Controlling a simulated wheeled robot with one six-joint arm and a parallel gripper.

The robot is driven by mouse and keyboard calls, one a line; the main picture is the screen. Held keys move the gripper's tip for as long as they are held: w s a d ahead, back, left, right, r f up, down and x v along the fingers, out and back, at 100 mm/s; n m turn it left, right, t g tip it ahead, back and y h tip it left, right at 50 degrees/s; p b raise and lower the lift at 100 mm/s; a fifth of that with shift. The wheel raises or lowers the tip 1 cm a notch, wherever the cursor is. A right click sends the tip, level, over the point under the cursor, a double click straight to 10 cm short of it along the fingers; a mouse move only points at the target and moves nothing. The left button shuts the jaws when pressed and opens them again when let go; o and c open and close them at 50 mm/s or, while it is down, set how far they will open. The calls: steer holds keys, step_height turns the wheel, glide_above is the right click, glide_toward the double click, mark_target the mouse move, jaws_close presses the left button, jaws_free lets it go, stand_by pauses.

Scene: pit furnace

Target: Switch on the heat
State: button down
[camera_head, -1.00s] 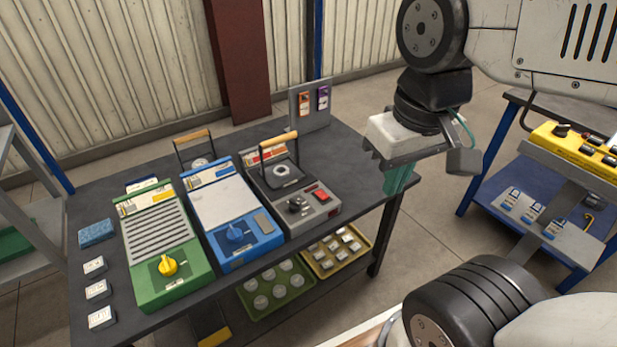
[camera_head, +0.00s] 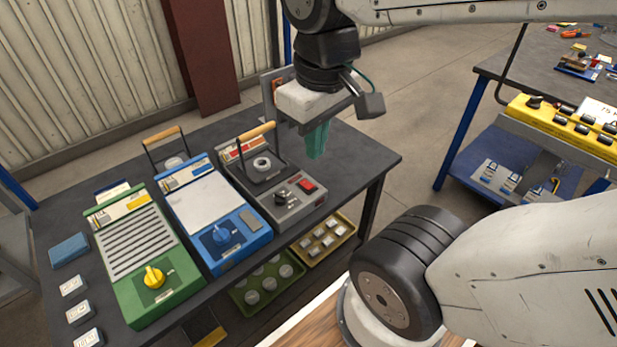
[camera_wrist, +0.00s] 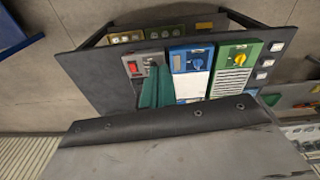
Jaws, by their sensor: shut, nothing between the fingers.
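A grey furnace unit (camera_head: 290,208) stands at the right of three units on the dark bench. Its front panel has a red switch (camera_head: 307,185) and a black knob (camera_head: 281,197). A round opening and a frame with a wooden handle (camera_head: 257,131) are behind the panel. My gripper (camera_head: 316,153) has teal fingers, shut and empty, pointing down behind and to the right of the red switch, apart from it. In the wrist view the fingers (camera_wrist: 155,93) cover part of the grey unit, while the red switch (camera_wrist: 133,69) shows beside them. The switch's position is too small to read.
A blue unit (camera_head: 245,246) with a blue knob and a green unit (camera_head: 165,292) with a yellow knob stand to the left. A blue block (camera_head: 69,250) and small white-faced blocks line the left edge. Bare bench (camera_head: 365,160) lies to the right.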

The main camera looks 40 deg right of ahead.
steer(key=w+d+f+n+g, duration=0.1)
steer(key=w+d+f+n, duration=0.1)
steer(key=w+d+n, duration=0.3)
steer(key=w+d+f+n, duration=0.1)
steer(key=w+f+n, duration=0.2)
steer(key=w, duration=0.3)
steer(key=n+g, duration=0.2)
steer(key=n, duration=0.7)
glide_above(311, 186)
steer(key=w, duration=0.2)
step_height(311, 186, down, 12)
steer(key=shift+r, duration=0.25)
steer(key=shift+a, duration=0.1)
steer(key=f, duration=0.4)
steer(key=s+f, duration=0.1)
steer(key=f, duration=0.9)
steer(key=shift+s, duration=0.3)
steer(key=shift+r, duration=0.1)
